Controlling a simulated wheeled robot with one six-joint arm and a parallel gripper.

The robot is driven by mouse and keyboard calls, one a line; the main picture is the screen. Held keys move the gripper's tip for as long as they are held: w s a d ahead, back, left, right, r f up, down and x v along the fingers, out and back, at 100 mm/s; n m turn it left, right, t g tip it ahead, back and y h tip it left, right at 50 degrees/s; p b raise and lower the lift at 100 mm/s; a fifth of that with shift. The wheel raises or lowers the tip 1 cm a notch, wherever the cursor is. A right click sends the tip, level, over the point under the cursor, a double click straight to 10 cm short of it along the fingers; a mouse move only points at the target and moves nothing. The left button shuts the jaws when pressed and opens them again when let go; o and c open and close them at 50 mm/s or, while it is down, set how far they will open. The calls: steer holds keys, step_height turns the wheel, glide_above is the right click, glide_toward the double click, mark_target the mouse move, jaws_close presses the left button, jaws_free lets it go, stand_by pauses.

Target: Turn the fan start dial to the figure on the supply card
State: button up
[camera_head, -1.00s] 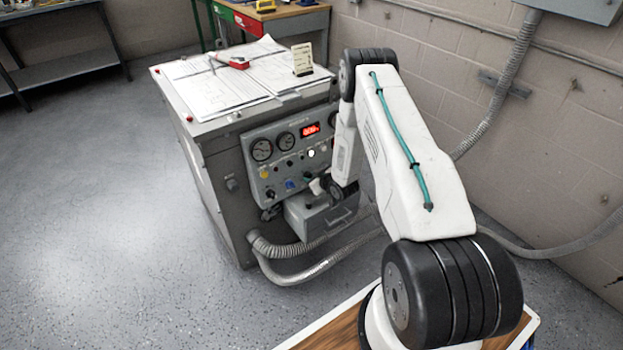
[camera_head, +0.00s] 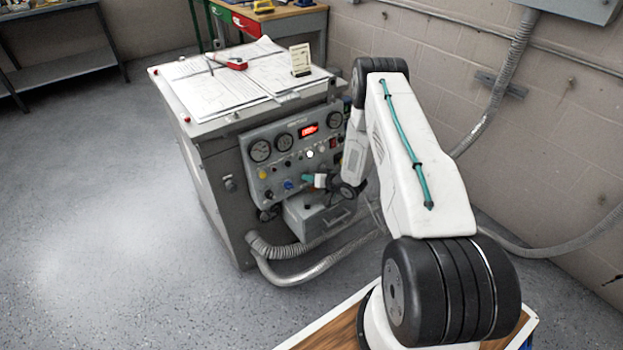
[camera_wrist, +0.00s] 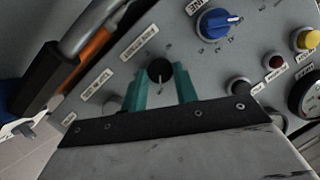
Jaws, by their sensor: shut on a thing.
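A small round black dial (camera_wrist: 160,71) with a pale pointer mark shows on the grey panel in the wrist view. My gripper (camera_wrist: 160,82) has its teal fingers on either side of this dial and is shut on it. In the head view my gripper (camera_head: 311,180) is at the lower part of the control panel (camera_head: 263,150) and covers the dial. A small cream card (camera_head: 301,59) stands on the cabinet top; its writing is too small to read.
A larger blue knob (camera_wrist: 218,23) is beside the dial, with red and yellow buttons farther right. A grey box (camera_head: 318,216) and ribbed hoses (camera_head: 275,248) sit below the panel. Papers cover the cabinet top.

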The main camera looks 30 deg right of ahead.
steer(key=shift+d, duration=0.1)
stand_by(0.3)
steer(key=o, duration=1)
steer(key=v, duration=0.7)
steer(key=shift+s+d+r, duration=0.1)
steer(key=shift+s+r, duration=0.1)
steer(key=shift+s, duration=0.1)
